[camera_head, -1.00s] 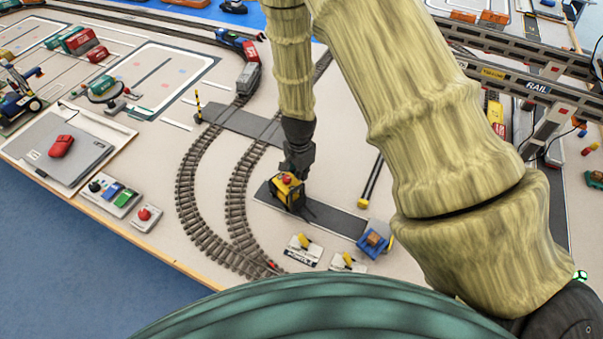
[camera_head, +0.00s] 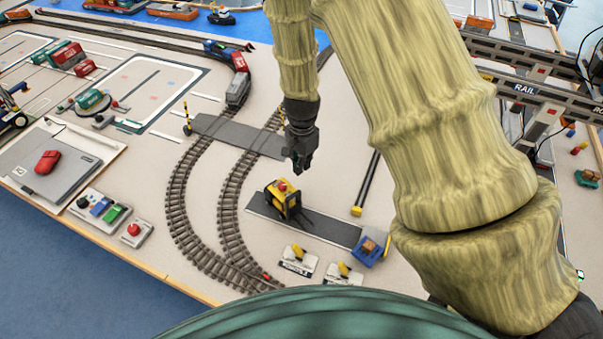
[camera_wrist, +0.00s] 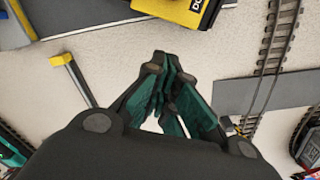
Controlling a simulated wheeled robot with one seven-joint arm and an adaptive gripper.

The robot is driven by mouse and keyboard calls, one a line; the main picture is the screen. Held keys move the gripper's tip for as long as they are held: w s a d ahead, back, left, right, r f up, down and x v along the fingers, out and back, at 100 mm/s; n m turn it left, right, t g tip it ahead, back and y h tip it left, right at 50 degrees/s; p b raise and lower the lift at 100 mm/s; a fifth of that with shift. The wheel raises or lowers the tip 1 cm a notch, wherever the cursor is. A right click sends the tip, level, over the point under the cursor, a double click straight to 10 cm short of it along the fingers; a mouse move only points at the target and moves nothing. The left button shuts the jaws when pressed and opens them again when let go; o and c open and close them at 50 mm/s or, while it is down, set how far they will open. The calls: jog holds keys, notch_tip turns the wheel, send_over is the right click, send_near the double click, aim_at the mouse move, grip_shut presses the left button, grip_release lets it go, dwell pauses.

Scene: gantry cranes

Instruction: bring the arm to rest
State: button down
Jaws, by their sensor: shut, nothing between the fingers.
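My gripper (camera_head: 302,168) hangs from my arm above the table in the head view, pointing down. Its fingers are together with nothing between them. In the wrist view the closed fingers (camera_wrist: 160,70) show dark with green pads. A yellow and black block-shaped vehicle with a red top (camera_head: 283,198) stands on a dark grey strip (camera_head: 335,230), just below and left of the gripper in the head view. A gap shows between them. The vehicle's yellow edge (camera_wrist: 205,14) also shows at the top of the wrist view.
Curved train tracks (camera_head: 178,200) run left of the gripper. A train (camera_head: 238,80) stands behind. A grey gantry beam (camera_head: 520,88) is at the right. A blue block (camera_head: 371,250) sits at the strip's end. A control box with buttons (camera_head: 100,210) is at the front left.

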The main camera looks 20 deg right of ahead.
jog(key=shift+r+b, duration=0.35)
jog(key=shift+r, duration=1.55)
